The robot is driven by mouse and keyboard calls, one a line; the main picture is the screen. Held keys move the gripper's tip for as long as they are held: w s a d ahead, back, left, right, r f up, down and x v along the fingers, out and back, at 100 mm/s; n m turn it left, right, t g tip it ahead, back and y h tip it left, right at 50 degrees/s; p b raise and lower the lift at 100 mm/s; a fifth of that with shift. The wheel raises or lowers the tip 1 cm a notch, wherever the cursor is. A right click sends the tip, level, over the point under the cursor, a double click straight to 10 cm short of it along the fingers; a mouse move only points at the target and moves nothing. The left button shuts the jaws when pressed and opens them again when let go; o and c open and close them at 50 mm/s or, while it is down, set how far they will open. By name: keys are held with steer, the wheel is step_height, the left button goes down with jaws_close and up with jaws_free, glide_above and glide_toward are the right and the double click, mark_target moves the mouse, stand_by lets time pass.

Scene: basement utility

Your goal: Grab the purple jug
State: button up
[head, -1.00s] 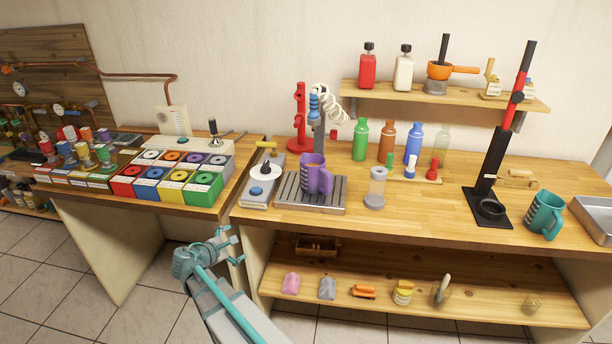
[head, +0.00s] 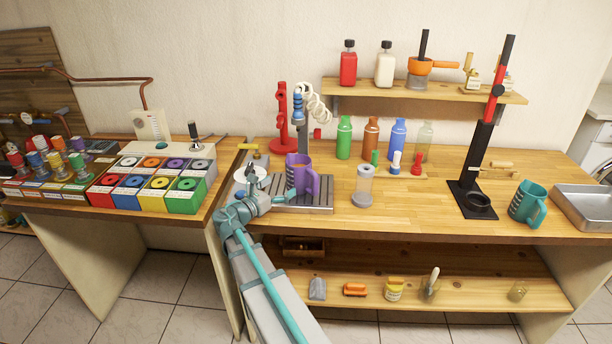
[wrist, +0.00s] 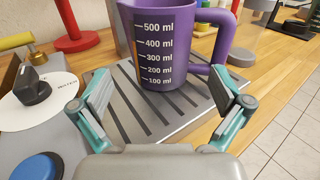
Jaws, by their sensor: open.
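The purple jug (head: 299,176) stands upright on a slotted metal tray (head: 318,207) on the workbench. In the wrist view the jug (wrist: 165,45) is straight ahead, with white millilitre marks facing me and its handle on the right; its top is cut off. My gripper (wrist: 166,105) is open and empty, its two fingers spread apart, with the jug just beyond them and not between the fingertips. In the head view my gripper (head: 262,192) is at the bench's front edge, left of the jug.
A red stand (head: 283,125) is behind the jug. A teal jug (head: 527,202) is farther right.

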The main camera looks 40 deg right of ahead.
mark_target(298, 173)
steer(key=d+p, duration=0.1)
steer(key=d, duration=0.2)
steer(key=w+d+p, duration=0.1)
steer(key=d, duration=0.2)
steer(key=d+p, duration=0.1)
steer(key=d, duration=0.2)
steer(key=shift+w, duration=0.3)
steer(key=c, duration=1.5)
steer(key=shift+r, duration=0.15)
steer(key=shift+c, duration=0.2)
